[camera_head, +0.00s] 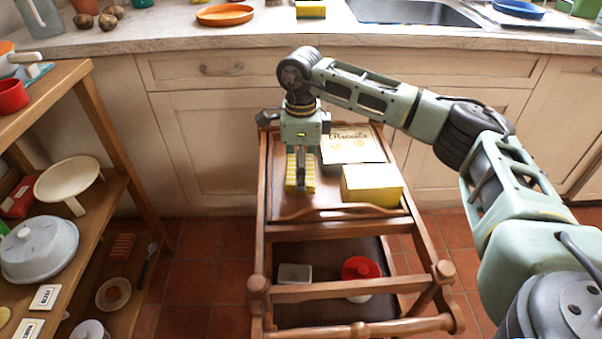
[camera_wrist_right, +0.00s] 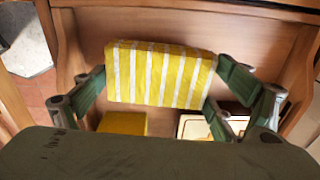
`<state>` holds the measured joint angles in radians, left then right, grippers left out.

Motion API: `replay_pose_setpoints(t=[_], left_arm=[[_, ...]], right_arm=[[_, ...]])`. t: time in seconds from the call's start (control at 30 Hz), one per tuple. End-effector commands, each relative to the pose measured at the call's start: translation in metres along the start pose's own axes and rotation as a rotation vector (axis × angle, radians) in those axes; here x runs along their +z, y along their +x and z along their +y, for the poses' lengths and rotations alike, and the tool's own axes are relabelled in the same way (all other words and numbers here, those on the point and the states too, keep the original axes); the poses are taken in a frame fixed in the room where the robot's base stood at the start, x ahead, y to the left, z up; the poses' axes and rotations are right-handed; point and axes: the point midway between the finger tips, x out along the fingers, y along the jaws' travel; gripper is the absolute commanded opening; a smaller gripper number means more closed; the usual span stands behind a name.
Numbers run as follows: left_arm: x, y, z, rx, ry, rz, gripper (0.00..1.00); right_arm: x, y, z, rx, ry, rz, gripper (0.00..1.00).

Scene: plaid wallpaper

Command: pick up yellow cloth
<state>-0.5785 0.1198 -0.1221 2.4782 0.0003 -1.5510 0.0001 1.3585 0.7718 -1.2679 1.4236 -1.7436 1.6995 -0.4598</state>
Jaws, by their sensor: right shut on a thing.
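The yellow cloth (camera_wrist_right: 160,75) has white stripes and shows in the right wrist view between the two fingers of my right gripper (camera_wrist_right: 153,92). My right gripper is shut on it. In the head view the right gripper (camera_head: 300,170) points down over the left part of the trolley's top tray (camera_head: 335,208), with the striped cloth (camera_head: 306,174) at its fingertips. The fingers partly hide the cloth there. I cannot tell whether the cloth touches the tray. My left gripper is not in view.
A yellow box (camera_head: 372,184) and a book (camera_head: 352,144) lie on the tray right of the gripper. A red-lidded jar (camera_head: 360,270) and a pale block (camera_head: 294,274) are on the lower shelf. Wooden shelves (camera_head: 95,215) stand left; the counter (camera_head: 250,38) runs behind.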

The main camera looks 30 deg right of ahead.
Motion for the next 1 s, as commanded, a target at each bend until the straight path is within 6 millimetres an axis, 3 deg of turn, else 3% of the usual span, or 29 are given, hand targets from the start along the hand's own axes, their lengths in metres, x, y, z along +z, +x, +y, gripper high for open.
replay_pose_setpoints(t=[0.03, 0.3, 0.5, 0.7, 1.0], left_arm=[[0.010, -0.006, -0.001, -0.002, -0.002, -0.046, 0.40], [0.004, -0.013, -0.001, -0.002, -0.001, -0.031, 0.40], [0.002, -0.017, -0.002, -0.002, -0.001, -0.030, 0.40], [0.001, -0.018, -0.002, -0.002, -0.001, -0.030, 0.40], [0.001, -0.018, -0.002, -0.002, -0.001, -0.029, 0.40]], right_arm=[[0.001, -0.017, -0.001, -0.004, 0.000, -0.003, 0.64], [-0.049, -0.047, 0.036, -0.003, 0.001, 0.000, 0.64], [-0.074, -0.066, 0.057, -0.002, 0.001, 0.000, 0.64], [-0.088, -0.076, 0.069, -0.001, 0.000, -0.001, 0.64], [-0.092, -0.079, 0.072, -0.001, 0.001, 0.000, 0.64]])
